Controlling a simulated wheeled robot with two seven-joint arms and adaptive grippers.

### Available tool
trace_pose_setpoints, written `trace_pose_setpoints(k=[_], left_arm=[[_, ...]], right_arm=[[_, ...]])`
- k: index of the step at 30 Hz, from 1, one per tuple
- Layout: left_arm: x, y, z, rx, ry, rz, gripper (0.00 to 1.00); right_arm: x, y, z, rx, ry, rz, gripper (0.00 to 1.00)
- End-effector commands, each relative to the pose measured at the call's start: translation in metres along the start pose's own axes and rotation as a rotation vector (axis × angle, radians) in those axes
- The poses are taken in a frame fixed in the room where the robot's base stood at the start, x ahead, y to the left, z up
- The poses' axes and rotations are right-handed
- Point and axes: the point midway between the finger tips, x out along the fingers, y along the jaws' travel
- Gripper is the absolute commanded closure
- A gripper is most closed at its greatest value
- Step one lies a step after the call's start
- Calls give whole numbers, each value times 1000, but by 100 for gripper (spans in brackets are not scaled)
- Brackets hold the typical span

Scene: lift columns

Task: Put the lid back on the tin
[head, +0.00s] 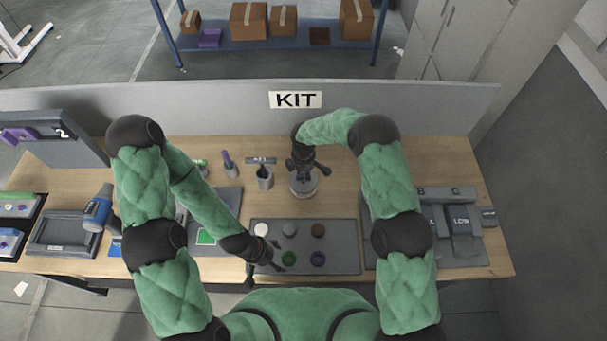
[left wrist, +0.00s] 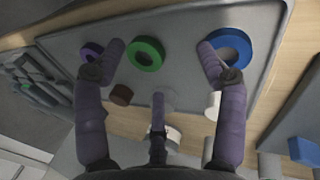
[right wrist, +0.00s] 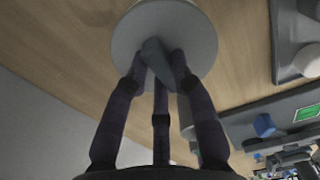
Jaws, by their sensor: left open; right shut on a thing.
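The tin (head: 303,192) is a pale cylinder standing on the wooden table behind the dark tray. My right gripper (head: 303,168) is directly above it, pointing down. In the right wrist view my right gripper (right wrist: 160,58) is shut on the grey knob of the round grey lid (right wrist: 200,42). The lid hides most of the tin there, and I cannot tell whether it is seated or slightly above the rim. My left gripper (head: 277,258) is open and empty, low over the tray's left part. It also shows in the left wrist view (left wrist: 160,68), fingers spread around no object.
The dark tray (head: 342,268) holds a green ring (head: 289,259), a purple ring (head: 318,259), a blue ring (left wrist: 232,47) and several short cylinders. A grey cup (head: 265,180) with a tool stands left of the tin. Grey fixtures (head: 462,222) fill the right side.

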Motion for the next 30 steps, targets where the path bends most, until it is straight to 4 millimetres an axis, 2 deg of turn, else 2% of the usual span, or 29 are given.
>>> trace_pose_setpoints(k=[30], left_arm=[[7,-2,0,0,0,0,28]], right_arm=[[0,0,0,0,0,0,100]])
